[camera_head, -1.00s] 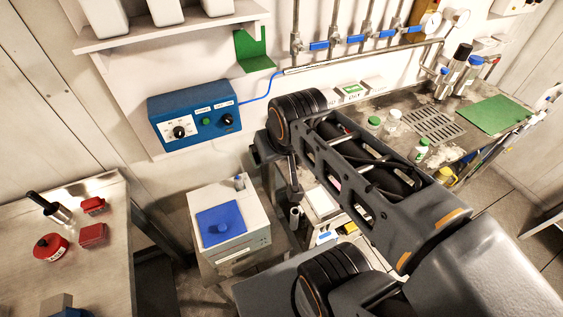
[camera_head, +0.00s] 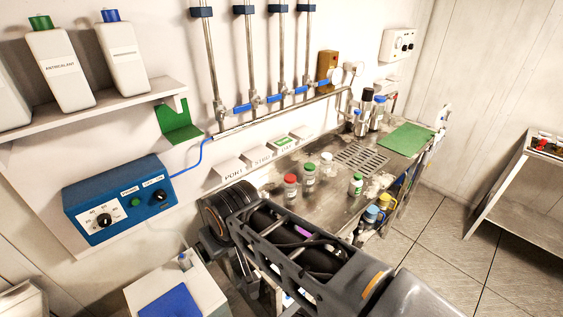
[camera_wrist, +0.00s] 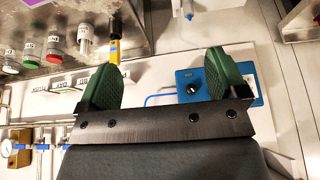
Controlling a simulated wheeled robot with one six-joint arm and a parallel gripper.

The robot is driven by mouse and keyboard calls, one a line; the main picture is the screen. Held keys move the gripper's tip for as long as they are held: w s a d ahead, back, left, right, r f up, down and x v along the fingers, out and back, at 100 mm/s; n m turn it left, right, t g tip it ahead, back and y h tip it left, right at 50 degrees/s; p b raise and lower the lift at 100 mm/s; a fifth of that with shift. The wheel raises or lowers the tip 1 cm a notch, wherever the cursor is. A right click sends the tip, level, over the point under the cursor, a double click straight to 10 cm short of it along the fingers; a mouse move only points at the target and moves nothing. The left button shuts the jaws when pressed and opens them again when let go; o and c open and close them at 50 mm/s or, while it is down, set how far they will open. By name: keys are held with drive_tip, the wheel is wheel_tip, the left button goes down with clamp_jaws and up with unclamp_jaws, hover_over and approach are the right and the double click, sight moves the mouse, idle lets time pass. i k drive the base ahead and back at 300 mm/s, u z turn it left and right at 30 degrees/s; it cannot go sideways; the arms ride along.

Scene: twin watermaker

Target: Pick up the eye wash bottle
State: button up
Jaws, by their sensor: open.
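I cannot tell for certain which item is the eye wash bottle; no label I can read names it. Some also show at the top left of the wrist view, such as the white-capped one (camera_wrist: 86,40). My gripper (camera_wrist: 164,78) is open with nothing between its green-padded fingers. It points toward the wall and is apart from the bottles. My arm hides it in the head view.
A blue control box (camera_head: 120,200) hangs on the wall, beside an empty-looking green bracket (camera_head: 180,122). A shelf (camera_head: 90,110) carries large white bottles. A white cabinet (camera_head: 205,285) stands below. Taller bottles and a green mat (camera_head: 405,139) are at the bench's far end. Open floor lies right.

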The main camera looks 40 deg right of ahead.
sight(355, 185)
drive_tip(key=z, duration=0.05)
drive_tip(key=k, duration=0.5)
drive_tip(key=u, duration=1.15)
drive_tip(key=i, duration=0.35)
drive_tip(key=z, duration=4)
drive_tip(key=i, duration=1.35)
drive_tip(key=u, duration=1.95)
